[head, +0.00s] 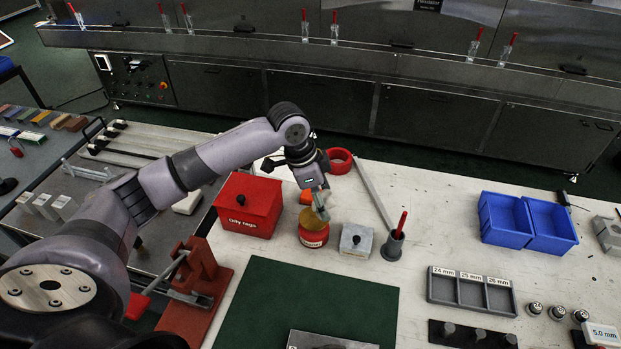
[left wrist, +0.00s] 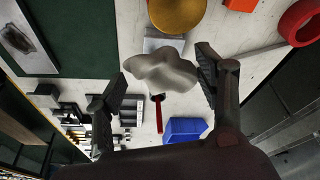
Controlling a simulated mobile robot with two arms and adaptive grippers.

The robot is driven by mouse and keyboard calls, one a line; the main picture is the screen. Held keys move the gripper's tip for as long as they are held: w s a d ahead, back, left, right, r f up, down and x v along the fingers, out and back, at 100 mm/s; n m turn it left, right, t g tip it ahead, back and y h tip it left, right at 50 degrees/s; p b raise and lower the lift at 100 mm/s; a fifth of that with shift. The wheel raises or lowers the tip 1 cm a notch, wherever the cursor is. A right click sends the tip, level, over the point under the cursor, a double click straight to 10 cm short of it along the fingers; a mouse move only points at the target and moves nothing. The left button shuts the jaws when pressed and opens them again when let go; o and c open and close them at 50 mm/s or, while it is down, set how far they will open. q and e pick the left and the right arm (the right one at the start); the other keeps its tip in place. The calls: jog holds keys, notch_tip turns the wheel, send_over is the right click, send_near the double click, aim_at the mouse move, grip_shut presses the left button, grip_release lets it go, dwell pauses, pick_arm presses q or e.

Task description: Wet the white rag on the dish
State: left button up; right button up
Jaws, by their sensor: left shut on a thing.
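The white rag (left wrist: 160,74) is a crumpled pale cloth between the two fingers of my left gripper (head: 318,199) in the left wrist view. In the head view the rag is small and mostly hidden by the fingers. My left gripper is shut on the rag and holds it up near the dish. The dish (head: 311,226) is a round brass top on a red labelled can (head: 313,240). The brass top also shows at the upper edge of the left wrist view (left wrist: 177,12), apart from the rag there. My right gripper is not in view.
A red "Oily rags" box (head: 248,206) stands left of the can. A grey block (head: 355,240) and a grey cup (head: 392,247) with a red-handled tool stand to its right. Blue bins (head: 526,222) and a grey tray (head: 470,293) are farther right. A green mat (head: 305,303) lies in front.

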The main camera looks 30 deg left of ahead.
pick_arm(q)
jog(key=shift+w+a+f+m+g+p, duration=0.15)
jog(key=shift+w+a+m+g+p, duration=0.15)
jog(key=shift+w+a+m+p, duration=0.7)
jog(key=shift+a+f+m+p, duration=0.35)
jog(key=shift+a+m+p, duration=0.15)
jog(key=shift+m, duration=0.3)
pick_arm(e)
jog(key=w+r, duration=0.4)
pick_arm(q)
jog(key=shift+w+a+f+m+g+h+b, duration=0.1)
jog(key=shift+a+f+m+g+h+b, duration=0.25)
jog(key=shift+f, duration=0.25)
notch_tip(320, 180, down, 4)
jog(key=b, duration=0.4)
jog(key=shift+f+b, duration=0.65)
jog(key=shift+b, duration=0.3)
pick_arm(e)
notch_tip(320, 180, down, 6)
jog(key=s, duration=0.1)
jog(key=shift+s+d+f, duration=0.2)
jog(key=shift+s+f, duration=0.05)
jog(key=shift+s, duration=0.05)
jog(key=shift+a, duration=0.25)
